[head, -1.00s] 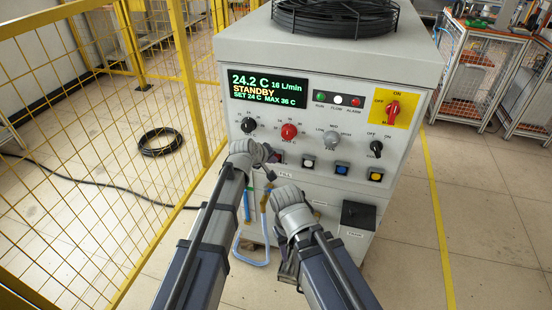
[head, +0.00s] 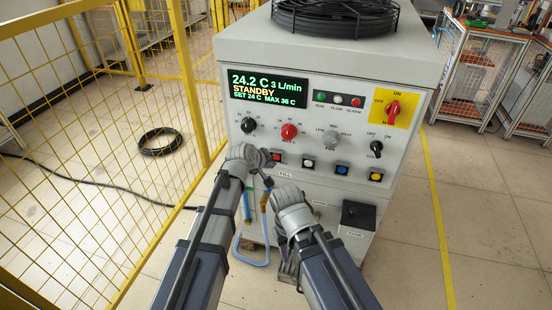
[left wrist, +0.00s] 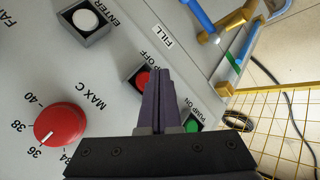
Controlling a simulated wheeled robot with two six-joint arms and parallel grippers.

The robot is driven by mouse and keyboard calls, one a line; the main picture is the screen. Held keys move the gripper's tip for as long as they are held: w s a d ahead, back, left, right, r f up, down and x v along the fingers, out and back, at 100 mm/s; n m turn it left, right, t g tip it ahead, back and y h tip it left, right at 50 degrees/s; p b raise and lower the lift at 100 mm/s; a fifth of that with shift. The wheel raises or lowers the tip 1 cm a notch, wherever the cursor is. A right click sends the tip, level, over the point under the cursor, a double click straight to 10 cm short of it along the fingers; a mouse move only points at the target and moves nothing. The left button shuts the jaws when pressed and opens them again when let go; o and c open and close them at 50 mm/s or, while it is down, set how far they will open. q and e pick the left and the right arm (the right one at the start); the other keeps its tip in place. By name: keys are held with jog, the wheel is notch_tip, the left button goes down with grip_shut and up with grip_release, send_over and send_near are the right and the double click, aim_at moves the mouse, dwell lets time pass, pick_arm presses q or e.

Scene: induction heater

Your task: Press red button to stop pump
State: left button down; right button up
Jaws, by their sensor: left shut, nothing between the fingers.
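The red pump-off button (head: 277,156) is in the button row at the left of the grey panel. In the left wrist view the red button (left wrist: 142,79) shows beside my shut fingertips, partly covered by them. My left gripper (head: 268,163) is shut and empty, close in front of this button; I cannot tell whether it touches. The green pump-on button (left wrist: 193,124) is partly hidden behind the fingers. The display (head: 268,88) reads 24.2 C, 3 L/min, STANDBY. My right arm is lower in front of the cabinet; its fingers are not clear.
White (head: 307,162), blue (head: 342,169) and yellow (head: 375,175) buttons continue the row. A red MAX C knob (head: 289,131) sits above. A blue hose (head: 250,262) hangs below my left gripper. A yellow mesh fence (head: 100,150) stands on the left.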

pick_arm(q)
jog(key=shift+s+a, duration=0.25)
jog(key=shift+s, duration=0.45)
jog(key=shift+s+a, duration=0.2)
jog(key=shift+s, duration=0.45)
jog(key=shift+s+a, duration=0.25)
jog(key=shift+s, duration=0.45)
jog(key=s+a, duration=0.3)
jog(key=s, duration=0.7)
jog(key=shift+s+a, duration=0.2)
jog(key=shift+s, duration=0.05)
pick_arm(e)
jog(key=shift+s+a, duration=0.45)
jog(key=shift+s, duration=0.4)
